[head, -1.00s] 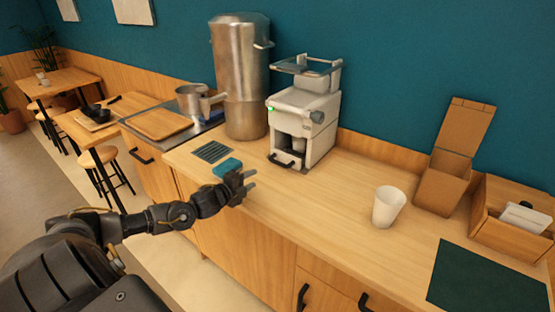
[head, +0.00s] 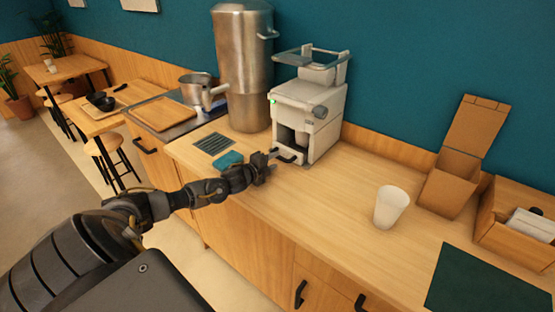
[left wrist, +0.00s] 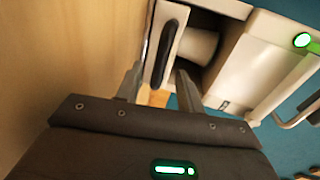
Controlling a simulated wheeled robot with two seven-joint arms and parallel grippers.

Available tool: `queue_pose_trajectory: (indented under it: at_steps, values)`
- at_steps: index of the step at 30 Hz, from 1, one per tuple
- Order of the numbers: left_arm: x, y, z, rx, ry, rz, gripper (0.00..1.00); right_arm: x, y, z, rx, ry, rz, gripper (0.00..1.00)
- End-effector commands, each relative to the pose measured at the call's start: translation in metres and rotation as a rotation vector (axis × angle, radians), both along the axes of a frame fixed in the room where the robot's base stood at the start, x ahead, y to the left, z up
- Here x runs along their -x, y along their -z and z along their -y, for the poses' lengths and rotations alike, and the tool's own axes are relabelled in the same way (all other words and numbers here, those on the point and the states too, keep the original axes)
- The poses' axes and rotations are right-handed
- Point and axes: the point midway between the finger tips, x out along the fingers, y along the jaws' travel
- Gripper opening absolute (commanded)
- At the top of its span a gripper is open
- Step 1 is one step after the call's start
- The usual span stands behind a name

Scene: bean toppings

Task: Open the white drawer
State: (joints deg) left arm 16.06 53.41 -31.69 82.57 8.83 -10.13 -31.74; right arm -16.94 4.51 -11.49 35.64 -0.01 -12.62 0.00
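The white machine (head: 308,112) stands on the counter with a green light on its front. The white drawer (head: 291,153) is at its foot, with a black handle (head: 285,158). My left gripper (head: 273,160) is just in front of the handle, fingers apart and empty. In the left wrist view, the black handle (left wrist: 165,52) stands upright in the picture, ahead of and between the two fingertips (left wrist: 159,84). I cannot tell whether they touch it. A pale cylindrical thing (left wrist: 200,45) shows in the opening behind the drawer front. My right gripper is not in view.
A teal cloth (head: 228,160) and a dark grate (head: 214,143) lie left of the gripper. A steel urn (head: 243,75) stands behind. A white cup (head: 390,207), an open cardboard box (head: 452,182) and a dark green mat (head: 490,283) are to the right. The counter between is clear.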

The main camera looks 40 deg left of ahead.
Motion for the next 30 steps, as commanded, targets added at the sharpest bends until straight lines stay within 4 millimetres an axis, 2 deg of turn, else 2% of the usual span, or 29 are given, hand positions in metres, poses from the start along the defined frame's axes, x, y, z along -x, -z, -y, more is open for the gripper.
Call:
queue_pose_trajectory:
  at_steps: [1, 6, 17, 26, 30]
  values:
    - [-0.008, 0.000, 0.000, 0.001, -0.002, 0.003, 0.38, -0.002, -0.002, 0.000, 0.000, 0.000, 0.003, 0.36]
    - [-0.023, 0.004, 0.000, 0.000, 0.000, 0.001, 0.38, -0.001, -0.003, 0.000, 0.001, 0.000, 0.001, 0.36]
    - [-0.027, 0.006, 0.000, -0.001, 0.001, 0.000, 0.38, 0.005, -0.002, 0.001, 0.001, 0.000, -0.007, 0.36]
    - [-0.027, 0.006, 0.000, -0.001, 0.001, 0.000, 0.00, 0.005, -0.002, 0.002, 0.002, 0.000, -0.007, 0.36]
    - [-0.027, 0.006, 0.000, -0.001, 0.001, 0.000, 0.00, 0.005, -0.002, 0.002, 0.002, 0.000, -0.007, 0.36]
